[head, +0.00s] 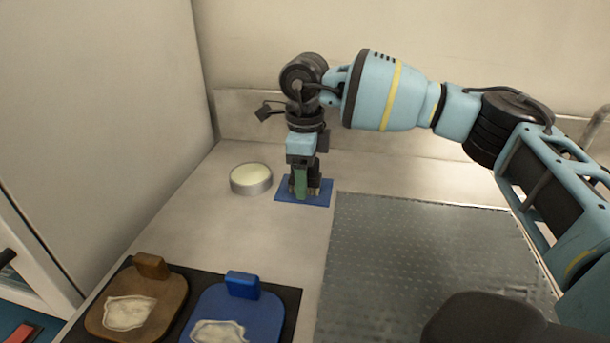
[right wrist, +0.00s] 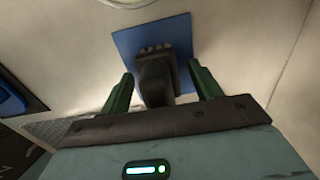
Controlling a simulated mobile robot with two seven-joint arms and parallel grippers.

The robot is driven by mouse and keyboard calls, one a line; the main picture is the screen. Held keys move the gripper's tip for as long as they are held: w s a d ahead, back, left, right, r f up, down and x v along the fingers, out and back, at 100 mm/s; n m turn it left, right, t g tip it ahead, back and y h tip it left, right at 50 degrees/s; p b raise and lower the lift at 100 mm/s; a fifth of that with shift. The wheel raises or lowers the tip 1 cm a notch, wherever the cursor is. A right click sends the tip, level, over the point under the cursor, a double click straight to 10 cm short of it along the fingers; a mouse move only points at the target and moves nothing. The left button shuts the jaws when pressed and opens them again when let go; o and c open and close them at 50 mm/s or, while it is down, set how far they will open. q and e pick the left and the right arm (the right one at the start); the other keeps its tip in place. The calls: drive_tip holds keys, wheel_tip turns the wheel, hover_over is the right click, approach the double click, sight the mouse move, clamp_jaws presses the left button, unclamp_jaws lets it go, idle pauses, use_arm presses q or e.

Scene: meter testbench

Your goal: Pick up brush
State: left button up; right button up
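The brush (right wrist: 156,80) is dark and stands on a small blue mat (right wrist: 125,44), which also shows in the head view (head: 284,196). In the head view the brush is mostly hidden behind my right gripper (head: 303,192), which points down over the mat. In the right wrist view the green fingers of my right gripper (right wrist: 162,88) are on either side of the brush, with a visible gap on each side. The gripper is open and holds nothing. My left gripper is not in view.
A round tin (head: 251,179) with pale contents stands left of the mat. A metal perforated plate (head: 430,250) lies to the right. Brown (head: 150,268) and blue (head: 242,286) handled holders sit in front on a dark tray (head: 291,310). A wall is behind.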

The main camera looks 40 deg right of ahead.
drive_tip(key=c, duration=1)
drive_tip(key=shift+r, duration=0.15)
drive_tip(key=shift+c, duration=0.2)
drive_tip(key=shift+r, duration=0.5)
wheel_tip(320, 180, up, 2)
drive_tip(key=shift+r, duration=0.1)
drive_tip(key=s+a, duration=0.3)
drive_tip(key=a, duration=0.1)
drive_tip(key=s+a+r, duration=0.1)
drive_tip(key=s+a, duration=0.2)
drive_tip(key=a, duration=0.1)
drive_tip(key=s+a, duration=0.4)
drive_tip(key=shift+a+r, duration=0.3)
drive_tip(key=o, duration=0.5)
drive_tip(key=shift+c, duration=0.2)
drive_tip(key=shift+w, duration=0.1)
drive_tip(key=c, duration=0.3)
